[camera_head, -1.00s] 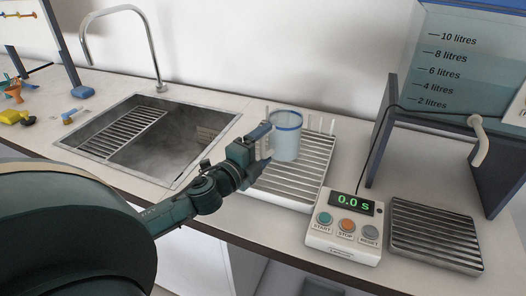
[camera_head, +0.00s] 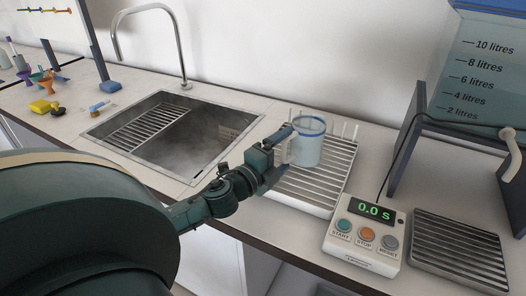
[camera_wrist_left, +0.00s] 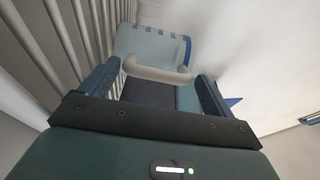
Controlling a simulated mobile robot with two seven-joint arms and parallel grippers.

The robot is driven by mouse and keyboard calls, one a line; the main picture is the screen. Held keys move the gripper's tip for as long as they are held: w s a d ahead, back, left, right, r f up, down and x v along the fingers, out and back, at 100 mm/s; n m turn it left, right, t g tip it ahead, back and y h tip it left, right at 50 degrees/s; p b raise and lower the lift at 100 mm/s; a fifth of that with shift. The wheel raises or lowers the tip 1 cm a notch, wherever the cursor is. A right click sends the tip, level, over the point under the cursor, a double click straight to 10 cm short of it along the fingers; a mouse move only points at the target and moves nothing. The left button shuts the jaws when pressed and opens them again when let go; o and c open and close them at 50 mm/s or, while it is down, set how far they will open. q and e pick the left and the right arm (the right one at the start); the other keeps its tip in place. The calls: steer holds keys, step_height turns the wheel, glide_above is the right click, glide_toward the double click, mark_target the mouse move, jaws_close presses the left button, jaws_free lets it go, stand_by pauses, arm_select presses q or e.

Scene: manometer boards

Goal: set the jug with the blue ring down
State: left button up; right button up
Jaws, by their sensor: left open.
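The jug with the blue ring (camera_head: 308,148) is clear and pale, with a blue band at its rim. It stands upright at the slatted white draining rack (camera_head: 318,192), and its base appears to rest on the slats. My left gripper (camera_head: 281,148) is at the jug's left side, by its handle. In the left wrist view the jug (camera_wrist_left: 150,43) is ahead, with its pale handle (camera_wrist_left: 156,73) across the gap between the spread fingers of my left gripper (camera_wrist_left: 155,88). The fingers look clear of the handle. My right gripper is not in view.
A sink (camera_head: 165,135) with a tap (camera_head: 182,60) is left of the rack. A timer (camera_head: 366,232) reading 0.0 s and a dark metal grate (camera_head: 458,250) are at the right, below a marked tank (camera_head: 480,85). Small coloured parts (camera_head: 45,106) lie far left.

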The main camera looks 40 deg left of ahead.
arm_select(q)
steer(key=s+b, duration=0.1)
steer(key=s, duration=1)
steer(key=shift+b, duration=0.35)
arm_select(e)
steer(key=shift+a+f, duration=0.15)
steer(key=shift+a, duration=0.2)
arm_select(q)
steer(key=shift+a, duration=0.1)
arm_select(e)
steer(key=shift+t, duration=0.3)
arm_select(q)
steer(key=shift+s, duration=0.1)
